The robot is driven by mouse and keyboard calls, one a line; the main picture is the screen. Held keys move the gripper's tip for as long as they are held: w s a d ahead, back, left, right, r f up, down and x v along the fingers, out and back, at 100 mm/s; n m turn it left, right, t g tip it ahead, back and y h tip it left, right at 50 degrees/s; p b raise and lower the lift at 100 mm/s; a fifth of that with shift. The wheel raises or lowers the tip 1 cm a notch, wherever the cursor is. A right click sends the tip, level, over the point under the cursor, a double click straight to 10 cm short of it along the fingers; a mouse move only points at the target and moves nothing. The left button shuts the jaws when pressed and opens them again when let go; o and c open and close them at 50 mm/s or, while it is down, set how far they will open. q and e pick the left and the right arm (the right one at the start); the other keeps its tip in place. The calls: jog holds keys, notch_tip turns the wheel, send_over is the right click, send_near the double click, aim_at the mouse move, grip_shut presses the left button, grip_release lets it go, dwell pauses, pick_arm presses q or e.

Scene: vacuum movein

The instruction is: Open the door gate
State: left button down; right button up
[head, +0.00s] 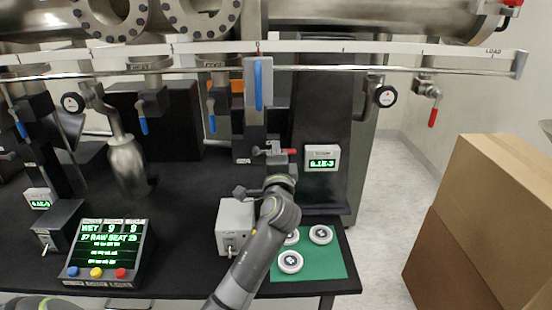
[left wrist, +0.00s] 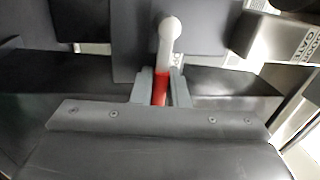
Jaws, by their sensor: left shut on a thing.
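A lever with a red grip (head: 275,151) sits at the front of the dark column in the middle of the head view. In the left wrist view its red part (left wrist: 160,90) runs up into a pale, rounded end (left wrist: 170,30). My left gripper (head: 280,160) is shut on the red lever; the wrist view shows one grey finger on each side of it (left wrist: 161,96). A plate lettered "GATE" (left wrist: 302,44) shows at the right of that view, its first word partly cut or blurred. My right gripper is in neither view.
A grey switch box (head: 236,220), a small green-digit display (head: 322,158) and a green mat (head: 325,265) with white discs stand near my left arm. A rail (head: 190,69) crosses above with blue-handled levers. Cardboard boxes (head: 490,210) stand at right.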

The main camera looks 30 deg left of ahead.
pick_arm(q)
jog(key=shift+r+n, duration=0.25)
jog(key=shift+n, duration=0.15)
jog(key=shift+r, duration=0.25)
jog(key=c, duration=1.5)
grip_release()
jog(key=shift+f, duration=0.1)
jog(key=shift+f, duration=0.2)
